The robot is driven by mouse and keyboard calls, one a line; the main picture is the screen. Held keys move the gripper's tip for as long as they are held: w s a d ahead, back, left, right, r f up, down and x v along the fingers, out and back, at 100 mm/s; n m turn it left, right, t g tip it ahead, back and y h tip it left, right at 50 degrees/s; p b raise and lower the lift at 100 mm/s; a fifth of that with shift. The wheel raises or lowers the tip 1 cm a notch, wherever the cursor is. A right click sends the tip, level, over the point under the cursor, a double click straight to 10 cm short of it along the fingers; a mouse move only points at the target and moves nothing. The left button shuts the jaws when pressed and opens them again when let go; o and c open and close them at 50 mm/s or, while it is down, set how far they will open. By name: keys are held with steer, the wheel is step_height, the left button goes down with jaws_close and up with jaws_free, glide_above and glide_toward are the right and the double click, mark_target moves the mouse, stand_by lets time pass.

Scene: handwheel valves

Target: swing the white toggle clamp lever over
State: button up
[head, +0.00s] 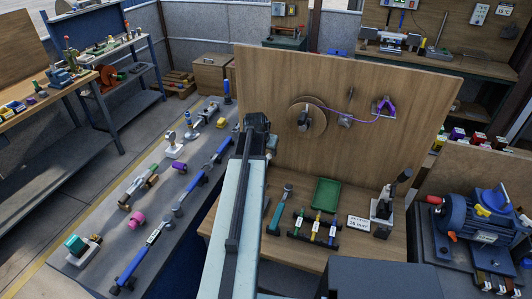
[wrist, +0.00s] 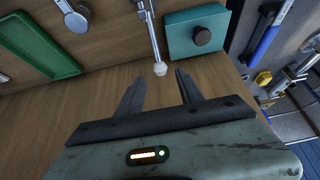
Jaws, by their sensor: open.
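In the wrist view a thin metal rod with a white tip (wrist: 160,68) comes down from the top edge; I take it for the toggle clamp lever. Its base is cut off by the top edge of the picture. My gripper (wrist: 160,77) is open, with its two dark fingers apart. The white tip shows between the fingertips, apart from both fingers; how far it lies in depth I cannot tell. In the head view my arm covers this part of the bench, and I cannot make out the lever or my fingertips there.
A teal block (wrist: 196,34) with a dark knob stands close right of the rod. A silver-ended tool (wrist: 75,14) and a green tray (wrist: 40,45) lie to its left. In the head view the tray (head: 326,193) sits on the wooden bench before an upright board (head: 350,90).

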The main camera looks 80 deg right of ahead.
mark_target(269, 155)
steer(key=b+x, duration=0.3)
steer(key=x, duration=0.1)
steer(key=shift+d+f, duration=0.1)
steer(key=shift+f, duration=0.3)
steer(key=shift+r, duration=0.1)
steer(key=c, duration=0.9)
steer(key=shift+c, duration=0.2)
